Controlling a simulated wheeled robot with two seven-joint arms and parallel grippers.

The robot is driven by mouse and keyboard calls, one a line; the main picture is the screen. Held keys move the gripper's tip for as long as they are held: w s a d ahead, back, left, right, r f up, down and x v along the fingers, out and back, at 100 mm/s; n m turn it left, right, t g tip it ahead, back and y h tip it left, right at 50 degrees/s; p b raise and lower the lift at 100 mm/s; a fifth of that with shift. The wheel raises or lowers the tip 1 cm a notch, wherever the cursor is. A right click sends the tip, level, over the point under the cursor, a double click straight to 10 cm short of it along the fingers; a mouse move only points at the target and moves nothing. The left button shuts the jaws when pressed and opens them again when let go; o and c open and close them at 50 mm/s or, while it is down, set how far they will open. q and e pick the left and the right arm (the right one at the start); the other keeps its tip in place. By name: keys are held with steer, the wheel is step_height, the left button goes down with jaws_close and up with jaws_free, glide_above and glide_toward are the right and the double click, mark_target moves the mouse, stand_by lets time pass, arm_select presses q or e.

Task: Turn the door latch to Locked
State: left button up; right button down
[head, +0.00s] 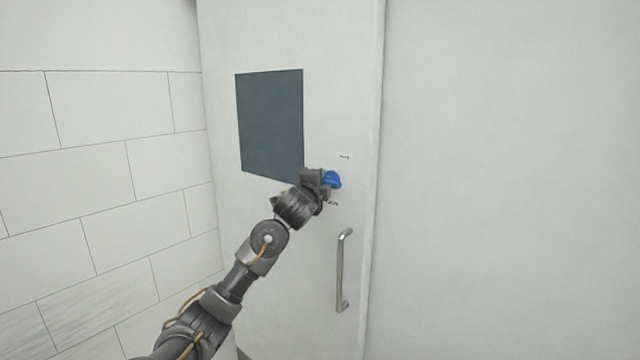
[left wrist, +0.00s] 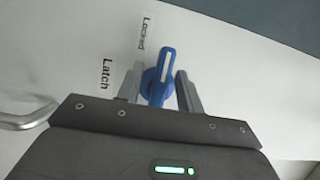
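The door latch is a blue knob (head: 332,180) on the pale door (head: 345,80). In the left wrist view the knob (left wrist: 158,84) carries a white stripe that points up, its end just right of and below the "Locked" label (left wrist: 147,32). A "Latch" label (left wrist: 106,73) is left of the knob. My left gripper (left wrist: 160,80) is open, with one finger on each side of the knob and a visible gap beside its raised bar. In the head view my left gripper (head: 322,180) is at the knob and partly hides it. My right gripper is not in view.
A metal door handle (head: 342,270) stands below the latch; it also shows at the left of the left wrist view (left wrist: 25,120). A dark window panel (head: 270,125) is up and left of the latch. A tiled wall (head: 90,180) is on the left.

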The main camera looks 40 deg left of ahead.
arm_select(q)
steer(key=shift+s+d, duration=0.15)
steer(key=shift+s, duration=0.15)
steer(key=v, duration=1)
steer(key=shift+s, duration=0.1)
